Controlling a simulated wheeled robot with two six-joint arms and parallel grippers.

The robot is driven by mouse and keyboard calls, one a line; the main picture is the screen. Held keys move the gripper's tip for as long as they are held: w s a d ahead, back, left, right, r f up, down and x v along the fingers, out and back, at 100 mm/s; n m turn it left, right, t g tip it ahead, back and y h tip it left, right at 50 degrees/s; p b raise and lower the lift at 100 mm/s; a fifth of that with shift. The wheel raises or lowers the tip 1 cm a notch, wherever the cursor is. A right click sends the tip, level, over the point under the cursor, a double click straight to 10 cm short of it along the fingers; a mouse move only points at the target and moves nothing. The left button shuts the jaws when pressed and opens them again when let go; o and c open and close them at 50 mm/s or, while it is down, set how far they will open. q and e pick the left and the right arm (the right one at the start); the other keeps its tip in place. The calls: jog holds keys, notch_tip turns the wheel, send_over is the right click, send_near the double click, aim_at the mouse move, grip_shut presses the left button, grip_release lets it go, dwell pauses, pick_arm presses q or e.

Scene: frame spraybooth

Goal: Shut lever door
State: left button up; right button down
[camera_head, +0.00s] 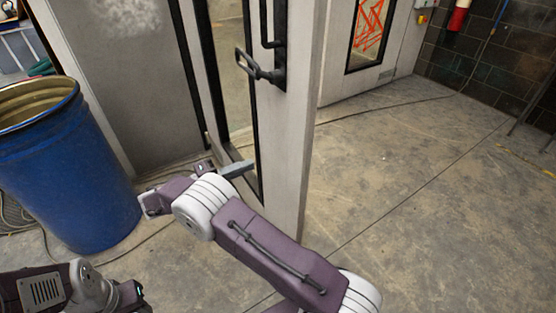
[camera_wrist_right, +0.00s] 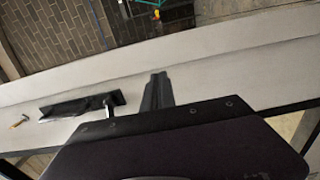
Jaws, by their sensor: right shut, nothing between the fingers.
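The lever door (camera_head: 295,140) stands open, a pale leaf with its edge towards me in the head view. Its black lever handle (camera_head: 262,67) sticks out to the left, high on the leaf; in the wrist view the handle's dark plate (camera_wrist_right: 82,106) lies left of my fingers on the pale door face (camera_wrist_right: 215,72). My right gripper (camera_head: 249,167) is shut and empty, low beside the left face of the door, below the handle. Whether its fingertips touch the door I cannot tell. My left arm shows at the lower left, but no left fingers are visible.
A blue drum (camera_head: 65,175) stands on the left near my arms. A grey panel (camera_head: 125,75) is behind it, and a cable lies on the floor. Concrete floor (camera_head: 430,190) to the right is mostly clear. A red extinguisher (camera_head: 459,17) hangs on the back wall.

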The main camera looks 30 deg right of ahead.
aim_at(293, 145)
jog(key=d, duration=0.4)
jog(key=w+d, duration=0.1)
jog(key=d, duration=0.4)
jog(key=d+p, duration=0.1)
jog(key=d, duration=0.3)
jog(key=shift+w+d, duration=0.15)
jog(key=shift+d, duration=0.15)
